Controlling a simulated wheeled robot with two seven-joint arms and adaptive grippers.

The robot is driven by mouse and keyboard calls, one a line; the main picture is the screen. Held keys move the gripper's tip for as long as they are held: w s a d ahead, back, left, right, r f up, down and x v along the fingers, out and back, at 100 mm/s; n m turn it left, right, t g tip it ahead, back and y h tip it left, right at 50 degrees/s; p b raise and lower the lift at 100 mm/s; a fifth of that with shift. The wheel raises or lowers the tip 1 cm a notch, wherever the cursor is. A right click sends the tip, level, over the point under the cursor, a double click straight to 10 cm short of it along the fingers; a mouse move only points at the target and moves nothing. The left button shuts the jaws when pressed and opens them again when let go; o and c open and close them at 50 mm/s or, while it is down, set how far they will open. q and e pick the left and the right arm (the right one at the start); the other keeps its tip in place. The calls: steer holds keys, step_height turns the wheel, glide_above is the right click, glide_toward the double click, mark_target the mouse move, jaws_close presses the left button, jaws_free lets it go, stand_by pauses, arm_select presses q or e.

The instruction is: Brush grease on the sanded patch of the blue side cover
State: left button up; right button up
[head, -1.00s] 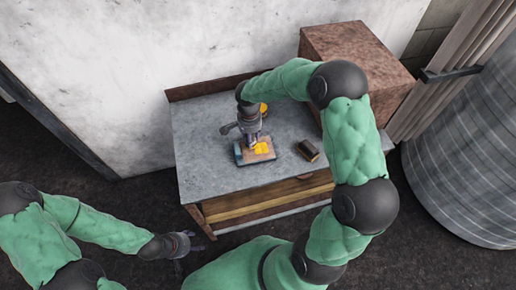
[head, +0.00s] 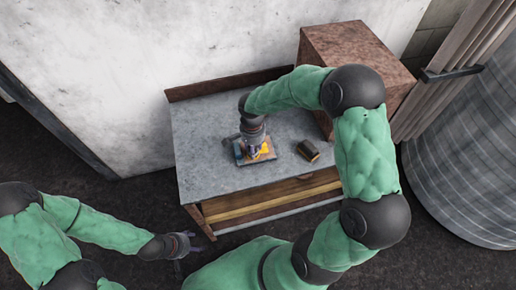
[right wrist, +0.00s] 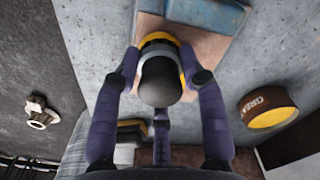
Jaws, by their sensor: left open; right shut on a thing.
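My right gripper (head: 254,153) is over the cover, shut on the dark, round-ended grease brush (right wrist: 161,82). Yellow (head: 265,147) shows on the patch beside the gripper and around the brush in the wrist view. Whether the bristles touch the patch is hidden. A grease tin (right wrist: 268,107) stands apart from the gripper. My left gripper (head: 188,246) is open and empty, off the bench's front left.
A large brown box (head: 358,55) stands behind on the right. A ribbed grey cylinder (head: 465,150) stands farther right. The bench's left part is clear.

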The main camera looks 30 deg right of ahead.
steer(key=shift+s+a, duration=0.1)
steer(key=shift+s, duration=0.2)
steer(key=shift+w, duration=0.1)
steer(key=shift+w+d, duration=0.3)
steer(key=shift+w, duration=0.7)
steer(key=shift+w+d, duration=0.3)
steer(key=shift+w, duration=0.65)
steer(key=shift+w+d, duration=0.15)
steer(key=shift+w, duration=0.45)
steer(key=shift+s+a, duration=0.2)
steer(key=shift+s, duration=0.55)
steer(key=shift+s+a, duration=0.25)
steer(key=shift+s, duration=0.45)
steer(key=shift+s+a, duration=0.2)
steer(key=shift+s, duration=0.55)
